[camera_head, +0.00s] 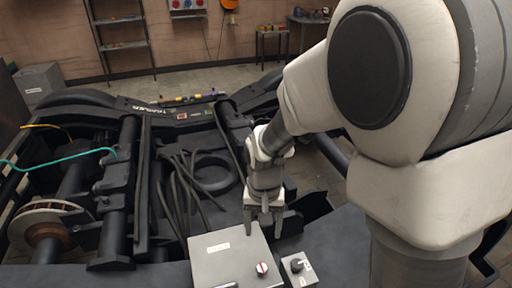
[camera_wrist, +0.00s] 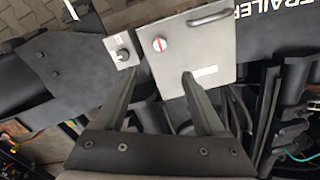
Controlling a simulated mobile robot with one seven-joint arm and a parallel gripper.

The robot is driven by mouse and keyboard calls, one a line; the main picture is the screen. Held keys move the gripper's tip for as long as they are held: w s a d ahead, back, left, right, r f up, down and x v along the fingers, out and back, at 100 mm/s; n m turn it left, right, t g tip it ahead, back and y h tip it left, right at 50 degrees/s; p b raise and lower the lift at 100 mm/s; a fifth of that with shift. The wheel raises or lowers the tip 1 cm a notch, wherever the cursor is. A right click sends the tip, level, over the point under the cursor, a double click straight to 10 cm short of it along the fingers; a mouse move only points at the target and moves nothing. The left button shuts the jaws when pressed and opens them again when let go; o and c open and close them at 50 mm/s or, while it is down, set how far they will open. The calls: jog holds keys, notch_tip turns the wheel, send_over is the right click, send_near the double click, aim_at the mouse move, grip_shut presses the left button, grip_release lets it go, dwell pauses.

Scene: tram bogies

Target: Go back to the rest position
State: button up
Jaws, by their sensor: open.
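My gripper (camera_head: 264,217) hangs from my white arm in the head view, pointing down just behind a grey metal box. In the wrist view its two fingers (camera_wrist: 160,88) stand well apart with nothing between them. The grey box (camera_head: 225,258) has a red and white rotary switch (camera_head: 262,269), a label and a handle. The box also shows in the wrist view (camera_wrist: 205,58), beyond the fingertips, with one finger overlapping it. A small grey switch box (camera_head: 299,268) with a black knob sits beside it, and it also shows in the wrist view (camera_wrist: 120,48).
The dark bogie frame (camera_head: 140,180) fills the middle, with hoses (camera_head: 185,190) and a brake disc (camera_head: 45,222) at left. A teal cable (camera_head: 60,163) crosses the left side. A shelf rack (camera_head: 120,45), a small table (camera_head: 271,45) and open floor lie behind.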

jog(key=s+d+r+t+p, duration=0.2)
jog(key=s+d+r+p, duration=0.1)
jog(key=r, duration=0.6)
jog(key=s+d+r+n+t+p, duration=0.1)
jog(key=s+d+r+p, duration=0.2)
jog(key=r, duration=0.6)
jog(key=s+d+r+t+p, duration=0.2)
jog(key=s+d+r+p, duration=0.2)
jog(key=r, duration=0.5)
jog(key=shift+s+d+r+t, duration=0.3)
jog(key=shift+s+d+r, duration=0.1)
jog(key=shift+s, duration=0.7)
